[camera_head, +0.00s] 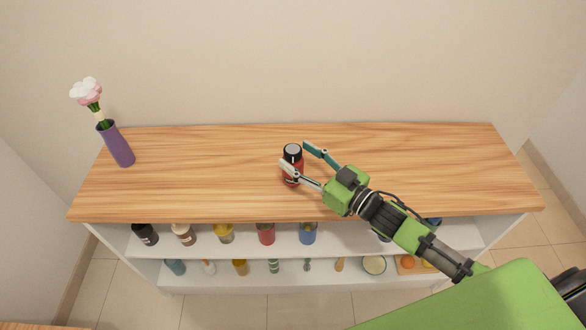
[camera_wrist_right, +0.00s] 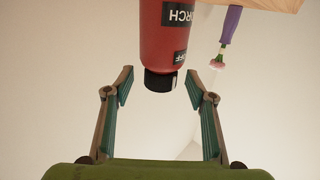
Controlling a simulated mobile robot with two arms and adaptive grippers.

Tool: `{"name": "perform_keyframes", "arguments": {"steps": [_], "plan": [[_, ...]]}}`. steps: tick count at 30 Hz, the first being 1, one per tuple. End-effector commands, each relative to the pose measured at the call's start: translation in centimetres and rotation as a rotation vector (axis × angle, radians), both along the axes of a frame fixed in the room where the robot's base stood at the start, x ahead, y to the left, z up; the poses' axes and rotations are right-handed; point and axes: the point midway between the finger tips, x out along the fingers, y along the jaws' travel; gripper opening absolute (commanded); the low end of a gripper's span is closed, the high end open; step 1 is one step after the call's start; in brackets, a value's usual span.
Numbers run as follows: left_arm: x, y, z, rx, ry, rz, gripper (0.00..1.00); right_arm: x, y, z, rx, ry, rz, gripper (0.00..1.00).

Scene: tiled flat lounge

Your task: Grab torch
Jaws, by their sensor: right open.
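The torch (camera_head: 292,173) is a red cylinder with a black and grey top, standing upright on the wooden top of the shelf unit. In the right wrist view the torch (camera_wrist_right: 168,38) is upside down, with a "TORCH" label and its black end between the fingertip lines. My right gripper (camera_head: 298,154) is open at the torch, one finger in front of it and one to its right and behind. In the right wrist view the open fingers (camera_wrist_right: 159,88) lie on both sides of the black end, with gaps. My left gripper is not in view.
The wooden top (camera_head: 420,165) is otherwise clear, except a purple vase (camera_head: 118,146) with a flower at its left end. Shelves (camera_head: 200,254) below hold several jars, bottles and small items. A wall stands close behind the unit.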

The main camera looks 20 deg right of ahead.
Motion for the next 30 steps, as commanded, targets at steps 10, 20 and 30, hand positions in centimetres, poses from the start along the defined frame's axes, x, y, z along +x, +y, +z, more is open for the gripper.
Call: {"name": "perform_keyframes", "arguments": {"steps": [10, 20, 30], "plan": [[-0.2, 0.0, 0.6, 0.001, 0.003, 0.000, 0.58, 2.2, 1.3, -0.1, -0.001, 0.000, 0.000, 0.51], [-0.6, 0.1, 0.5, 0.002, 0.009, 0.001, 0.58, 2.1, 1.3, -0.1, -0.001, 0.000, 0.000, 0.00], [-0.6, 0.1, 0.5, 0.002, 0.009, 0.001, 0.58, 2.1, 1.3, 0.2, -0.001, -0.003, 0.001, 0.00]]}}
